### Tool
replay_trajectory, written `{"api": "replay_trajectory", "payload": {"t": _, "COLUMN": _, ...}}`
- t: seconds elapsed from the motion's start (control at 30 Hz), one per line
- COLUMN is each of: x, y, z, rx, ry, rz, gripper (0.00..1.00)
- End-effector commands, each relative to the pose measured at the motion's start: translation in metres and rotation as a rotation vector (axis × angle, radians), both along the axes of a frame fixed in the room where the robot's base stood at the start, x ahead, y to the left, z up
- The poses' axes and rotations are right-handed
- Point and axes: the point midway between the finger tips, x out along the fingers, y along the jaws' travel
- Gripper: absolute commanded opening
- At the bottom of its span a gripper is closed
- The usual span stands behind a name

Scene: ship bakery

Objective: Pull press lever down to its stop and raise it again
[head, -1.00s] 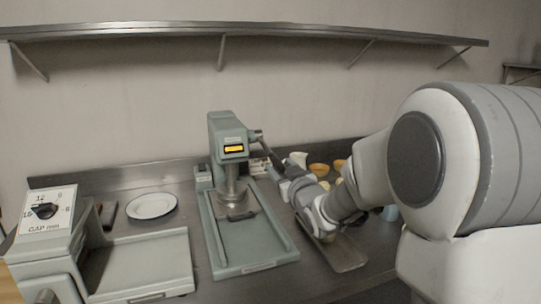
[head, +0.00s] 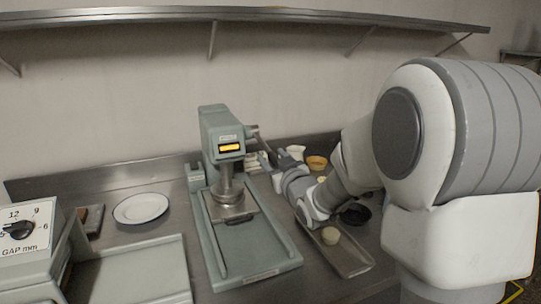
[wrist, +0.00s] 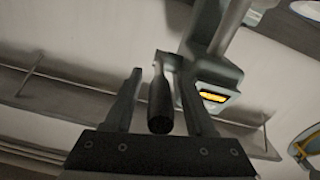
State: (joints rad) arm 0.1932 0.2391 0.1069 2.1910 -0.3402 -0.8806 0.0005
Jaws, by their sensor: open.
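The press (head: 222,140) is a grey-green machine with a lit yellow display. Its round plate (head: 228,190) hangs on a column above a shallow tray bed. The press lever sticks out from the right side of the press head; its dark handle (wrist: 160,103) shows in the wrist view. My gripper (wrist: 161,76) is open, with one finger on each side of the handle and visible gaps between. In the head view my gripper (head: 272,162) is small beside the press, and the handle's end is hard to make out there.
A dial machine marked GAP mm (head: 27,235) stands at the left front. A white plate (head: 141,208) lies between it and the press. A metal tray (head: 345,256) with a pale round piece (head: 330,236) lies below my arm. Cups and bowls (head: 316,162) stand behind. A shelf (head: 300,14) runs overhead.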

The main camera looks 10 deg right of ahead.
Motion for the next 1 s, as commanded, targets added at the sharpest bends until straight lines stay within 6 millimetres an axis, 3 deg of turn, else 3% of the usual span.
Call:
{"api": "replay_trajectory", "payload": {"t": 0.33, "x": -0.0003, "y": -0.0003, "z": -0.0002, "rx": 0.0, "ry": 0.0, "rz": 0.0, "gripper": 0.56}}
{"api": "replay_trajectory", "payload": {"t": 0.67, "x": -0.0002, "y": -0.0001, "z": -0.0001, "rx": 0.0, "ry": 0.0, "rz": 0.0, "gripper": 0.0}}
{"api": "replay_trajectory", "payload": {"t": 1.0, "x": -0.0002, "y": -0.0001, "z": 0.0001, "rx": 0.0, "ry": 0.0, "rz": 0.0, "gripper": 0.0}}
